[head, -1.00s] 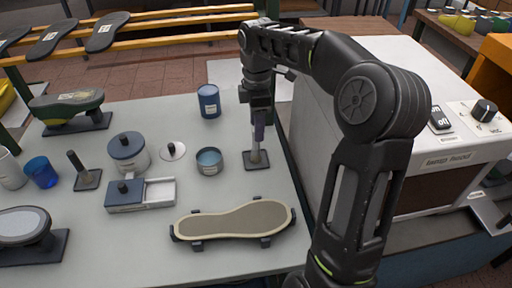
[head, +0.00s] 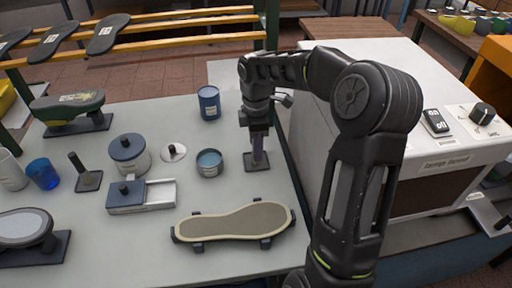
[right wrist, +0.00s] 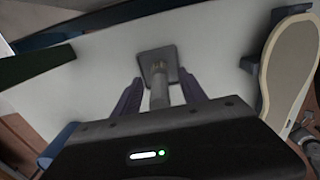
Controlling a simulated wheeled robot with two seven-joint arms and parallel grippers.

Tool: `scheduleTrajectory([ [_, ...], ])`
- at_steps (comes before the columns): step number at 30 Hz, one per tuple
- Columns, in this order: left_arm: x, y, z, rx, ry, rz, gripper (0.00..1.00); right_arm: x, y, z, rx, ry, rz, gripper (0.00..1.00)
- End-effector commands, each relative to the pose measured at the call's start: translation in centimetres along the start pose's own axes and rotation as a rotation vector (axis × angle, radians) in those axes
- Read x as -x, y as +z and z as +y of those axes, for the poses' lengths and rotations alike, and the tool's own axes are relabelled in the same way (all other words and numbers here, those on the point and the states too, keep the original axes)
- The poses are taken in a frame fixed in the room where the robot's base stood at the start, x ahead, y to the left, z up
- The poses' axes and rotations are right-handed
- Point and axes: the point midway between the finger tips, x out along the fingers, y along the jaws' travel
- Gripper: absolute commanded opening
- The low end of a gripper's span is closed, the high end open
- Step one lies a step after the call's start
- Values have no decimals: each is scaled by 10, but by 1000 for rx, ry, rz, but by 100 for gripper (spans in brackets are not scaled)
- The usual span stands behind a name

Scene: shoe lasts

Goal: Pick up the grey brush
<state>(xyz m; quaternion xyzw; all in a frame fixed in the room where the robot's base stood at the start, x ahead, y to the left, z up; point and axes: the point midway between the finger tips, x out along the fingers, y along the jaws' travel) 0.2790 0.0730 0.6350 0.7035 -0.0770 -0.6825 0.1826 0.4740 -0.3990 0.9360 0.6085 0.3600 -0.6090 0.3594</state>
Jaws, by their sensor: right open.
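The grey brush (right wrist: 159,92) stands upright on a dark square base (head: 251,167) near the right edge of the table, and most of it is hidden by my gripper in the head view. My right gripper (head: 257,155) points down over it. In the right wrist view my right gripper (right wrist: 161,84) is open, with one purple-grey finger on each side of the brush's shaft. I cannot tell whether either finger touches it. My left gripper is not in view.
A large white machine (head: 440,150) stands close on the right. A blue-grey tin (head: 209,163), a dark blue can (head: 209,102) and a shoe sole on a stand (head: 235,221) are nearby. Another upright dark tool (head: 80,165) stands further left.

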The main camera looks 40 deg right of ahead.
Motion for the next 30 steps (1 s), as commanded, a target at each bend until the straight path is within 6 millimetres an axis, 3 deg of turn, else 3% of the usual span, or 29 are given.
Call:
scheduleTrajectory([
  [5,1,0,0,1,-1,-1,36,-13,0,0,0,1,2,49],
  [21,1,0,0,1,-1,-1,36,-13,0,0,-1,2,1,49],
  [30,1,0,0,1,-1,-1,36,-13,0,0,-1,2,1,26],
])
